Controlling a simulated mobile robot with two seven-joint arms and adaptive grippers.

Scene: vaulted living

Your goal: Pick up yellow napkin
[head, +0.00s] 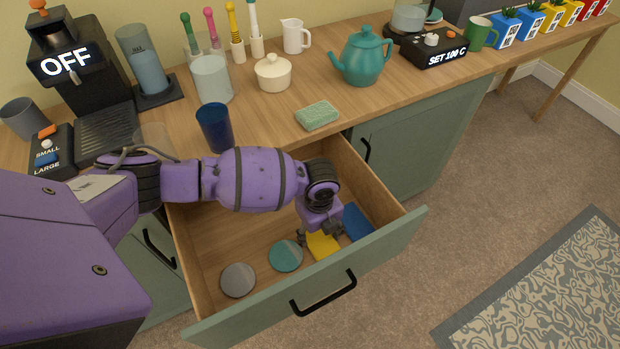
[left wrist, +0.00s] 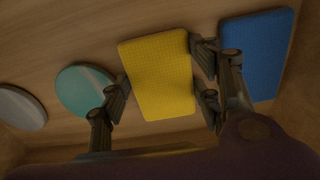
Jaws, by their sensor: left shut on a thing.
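The yellow napkin (head: 322,244) lies in the open drawer (head: 220,240), between a teal round coaster and a blue napkin. In the left wrist view the napkin (left wrist: 160,78) is a flat yellow rectangle with a fine woven texture. My left gripper (head: 320,232) reaches down into the drawer over it. In the left wrist view its fingers (left wrist: 158,92) stand at the napkin's two long sides, shut on it. The napkin appears to be at the drawer floor; I cannot tell whether it is lifted. My right gripper is not in view.
The drawer also holds a blue napkin (head: 355,222), a teal coaster (head: 285,256) and a grey coaster (head: 238,280). The drawer front (head: 310,280) stands out over the carpet. On the counter above are a blue cup (head: 214,127), a green sponge (head: 317,116) and a teal teapot (head: 362,56).

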